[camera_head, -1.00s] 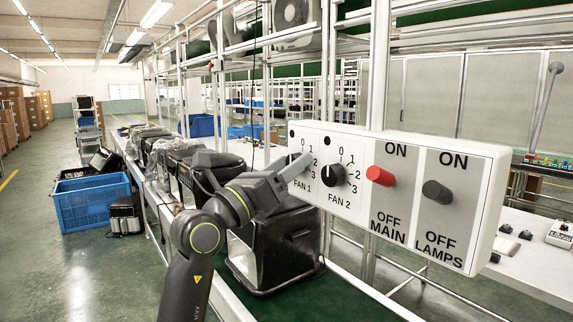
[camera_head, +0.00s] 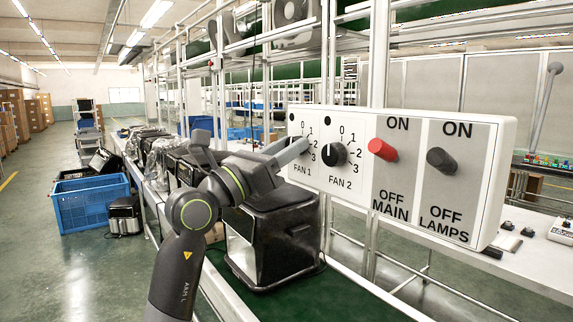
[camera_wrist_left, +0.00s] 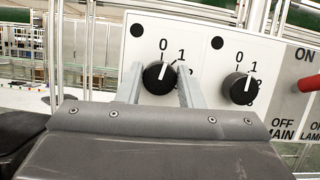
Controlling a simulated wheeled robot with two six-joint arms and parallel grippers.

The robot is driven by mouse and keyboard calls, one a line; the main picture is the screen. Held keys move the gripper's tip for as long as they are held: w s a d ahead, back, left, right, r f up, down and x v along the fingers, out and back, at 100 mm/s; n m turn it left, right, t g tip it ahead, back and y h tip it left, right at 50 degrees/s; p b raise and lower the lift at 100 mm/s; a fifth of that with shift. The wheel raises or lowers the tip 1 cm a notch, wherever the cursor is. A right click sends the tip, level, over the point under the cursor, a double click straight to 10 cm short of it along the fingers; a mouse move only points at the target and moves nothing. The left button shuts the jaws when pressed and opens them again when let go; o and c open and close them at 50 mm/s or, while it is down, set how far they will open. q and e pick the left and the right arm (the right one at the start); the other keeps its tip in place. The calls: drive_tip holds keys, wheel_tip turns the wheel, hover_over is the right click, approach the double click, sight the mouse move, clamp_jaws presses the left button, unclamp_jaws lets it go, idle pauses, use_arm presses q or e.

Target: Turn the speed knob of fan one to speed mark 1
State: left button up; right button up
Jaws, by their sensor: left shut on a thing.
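The white control panel (camera_head: 312,176) carries the fan one dial, marked 0 to 3. In the head view its knob is hidden behind my left gripper (camera_head: 298,147). In the left wrist view the black fan one knob (camera_wrist_left: 158,80) sits between the two grey fingers of my left gripper (camera_wrist_left: 158,88), which is shut on it. The knob's white pointer leans up and slightly right, near the 0 and 1 marks; I cannot tell exactly where it stands. My right gripper is not in view.
The fan two knob (camera_head: 333,154) is close to the right of the fingers, also in the left wrist view (camera_wrist_left: 240,88). Farther right are the red main knob (camera_head: 382,149) and the dark lamps knob (camera_head: 441,161). A black fryer (camera_head: 272,240) stands below my left arm.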

use_arm(q)
drive_tip(key=shift+m+g+h+b, duration=0.5)
drive_tip(key=shift+m+g+b, duration=0.45)
drive_tip(key=shift+m+b, duration=0.95)
drive_tip(key=shift+m+g+h+b, duration=0.5)
drive_tip(key=shift+m+g+b, duration=0.45)
drive_tip(key=shift+m+b, duration=0.95)
drive_tip(key=shift+m+p, duration=0.3)
drive_tip(key=shift+m, duration=0.1)
drive_tip(key=o, duration=1)
drive_tip(key=shift+c, duration=0.2)
drive_tip(key=shift+a, duration=0.1)
drive_tip(key=b+v, duration=0.5)
drive_tip(key=v, duration=1.2)
